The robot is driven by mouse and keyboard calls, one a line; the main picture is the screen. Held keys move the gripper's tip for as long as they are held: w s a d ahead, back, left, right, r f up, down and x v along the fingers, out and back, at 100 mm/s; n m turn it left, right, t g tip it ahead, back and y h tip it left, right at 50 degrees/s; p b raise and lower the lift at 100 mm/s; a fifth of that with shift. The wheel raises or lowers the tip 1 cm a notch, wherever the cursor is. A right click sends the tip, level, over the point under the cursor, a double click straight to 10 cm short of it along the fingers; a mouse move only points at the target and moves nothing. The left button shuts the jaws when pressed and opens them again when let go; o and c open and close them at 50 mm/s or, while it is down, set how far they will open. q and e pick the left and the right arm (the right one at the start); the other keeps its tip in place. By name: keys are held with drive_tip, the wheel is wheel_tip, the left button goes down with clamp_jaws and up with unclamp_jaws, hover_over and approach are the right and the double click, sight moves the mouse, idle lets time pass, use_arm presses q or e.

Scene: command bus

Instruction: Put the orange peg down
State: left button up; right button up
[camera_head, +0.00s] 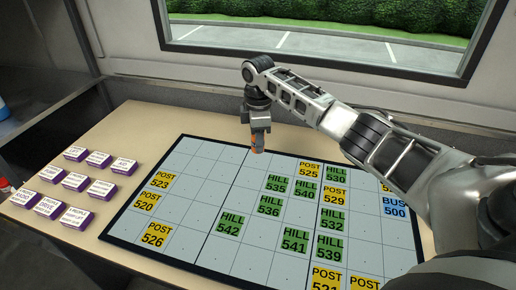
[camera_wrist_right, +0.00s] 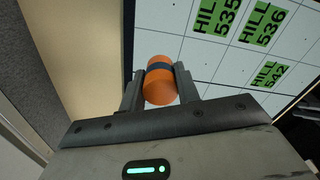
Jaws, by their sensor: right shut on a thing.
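The orange peg (camera_wrist_right: 158,88), with a dark band around it, is held between the two fingers of my right gripper (camera_wrist_right: 160,92) in the right wrist view. In the head view, the right gripper (camera_head: 259,127) points down over the far edge of the grey gridded board (camera_head: 191,225), and the peg's orange tip (camera_head: 257,146) shows below it. I cannot tell whether the peg touches the board. Green HILL cards, yellow POST cards and a blue BUS card lie on the board. My left gripper is not in view.
Several purple-and-white boxes (camera_head: 103,189) stand in rows on the tan table (camera_head: 150,120) left of the board. A window (camera_head: 330,30) is behind the table. The board has bare grid cells at its left, middle and front.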

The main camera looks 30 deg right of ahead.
drive_tip(key=shift+w+d+f, duration=0.2)
drive_tip(key=shift+w+f, duration=0.2)
drive_tip(key=shift+f, duration=1.55)
drive_tip(key=shift+f, duration=0.1)
drive_tip(key=shift+f, duration=0.15)
drive_tip(key=o, duration=1)
wheel_tip(320, 180, up, 12)
drive_tip(key=shift+r, duration=0.25)
